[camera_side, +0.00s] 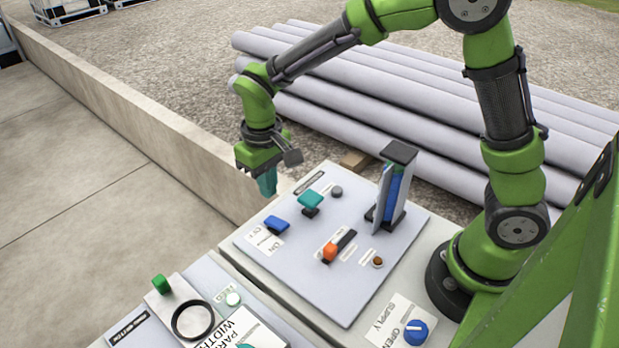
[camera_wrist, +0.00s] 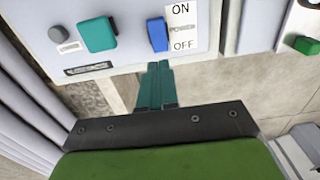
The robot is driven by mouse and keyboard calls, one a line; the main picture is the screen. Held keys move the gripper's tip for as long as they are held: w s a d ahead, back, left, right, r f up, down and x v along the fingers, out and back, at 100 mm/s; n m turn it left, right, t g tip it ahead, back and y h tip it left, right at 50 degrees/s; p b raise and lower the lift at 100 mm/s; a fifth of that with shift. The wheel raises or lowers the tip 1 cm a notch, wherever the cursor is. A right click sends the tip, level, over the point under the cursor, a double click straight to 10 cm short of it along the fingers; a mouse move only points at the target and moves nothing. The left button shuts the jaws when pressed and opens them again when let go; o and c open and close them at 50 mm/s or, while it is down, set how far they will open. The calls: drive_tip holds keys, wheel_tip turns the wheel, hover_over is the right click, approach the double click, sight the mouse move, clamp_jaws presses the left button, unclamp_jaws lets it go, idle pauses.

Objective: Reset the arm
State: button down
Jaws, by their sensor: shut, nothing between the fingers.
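My gripper (camera_side: 267,185) hangs at the far-left edge of the grey control panel (camera_side: 290,268) in the side view, with its teal fingers pointing down. The fingers are together and empty. In the wrist view my gripper (camera_wrist: 157,72) points toward the panel edge, near a blue switch (camera_wrist: 157,34) marked ON and OFF. A teal handle (camera_wrist: 97,33) and a grey button (camera_wrist: 58,34) sit beside that switch. My arm is bent over the panel and touches no control that I can see.
An upright blue gauge (camera_side: 393,190) stands at the panel's back right. An orange slider (camera_side: 330,251) and a blue supply knob (camera_side: 416,331) are nearer the front. A second panel (camera_side: 205,285) with a green knob (camera_side: 161,284) is at front left. Grey pipes (camera_side: 430,105) and a low wall (camera_side: 130,110) lie behind.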

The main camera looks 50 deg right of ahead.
drive_tip(key=shift+s+d, duration=0.2)
drive_tip(key=shift+s, duration=0.75)
drive_tip(key=s+d+r+m+t+y, duration=0.1)
drive_tip(key=s+d+r+m+t, duration=0.1)
drive_tip(key=s+r, duration=0.4)
drive_tip(key=s+d+r+m+t+y, duration=0.1)
drive_tip(key=s+d+r+m+t, duration=0.1)
drive_tip(key=s+d+r+t, duration=0.3)
drive_tip(key=shift+s+d+r, duration=1.1)
drive_tip(key=shift+s+r, duration=0.2)
drive_tip(key=shift+r, duration=0.25)
